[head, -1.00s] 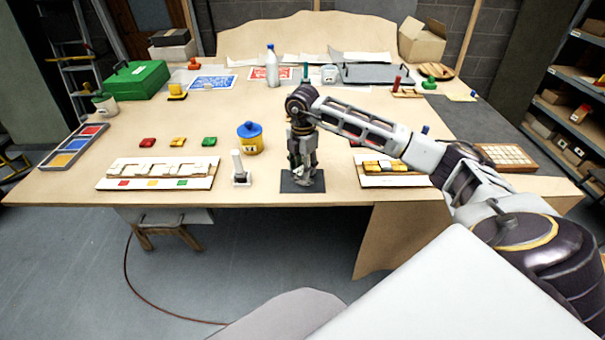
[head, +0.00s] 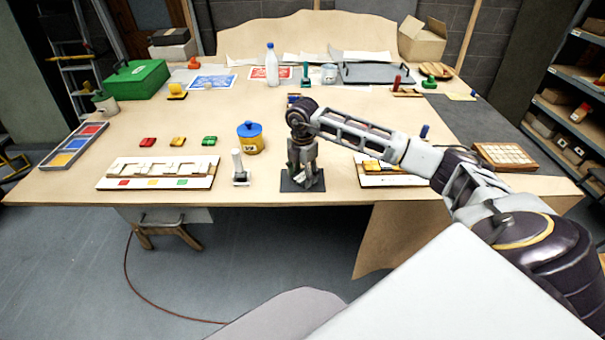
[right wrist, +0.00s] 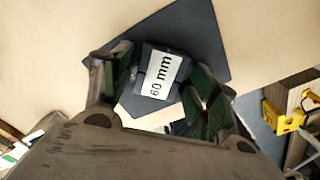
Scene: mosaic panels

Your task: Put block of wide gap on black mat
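A dark block with a white "60 mm" label (right wrist: 162,75) sits between the two fingers of my right gripper (right wrist: 162,82) in the right wrist view. The finger pads appear to meet it on both sides. The black mat (right wrist: 205,45) lies directly beneath; I cannot tell whether the block touches it. In the head view my right gripper (head: 302,178) points down over the black mat (head: 288,186), near the table's front edge. The block is mostly hidden by the fingers there. My left gripper is not in view.
A small white upright piece (head: 239,168) stands just left of the mat. A blue-lidded yellow jar (head: 250,140) is behind it. Panel boards lie left (head: 104,182) and right (head: 368,183) of the mat. The table centre (head: 225,110) is mostly clear.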

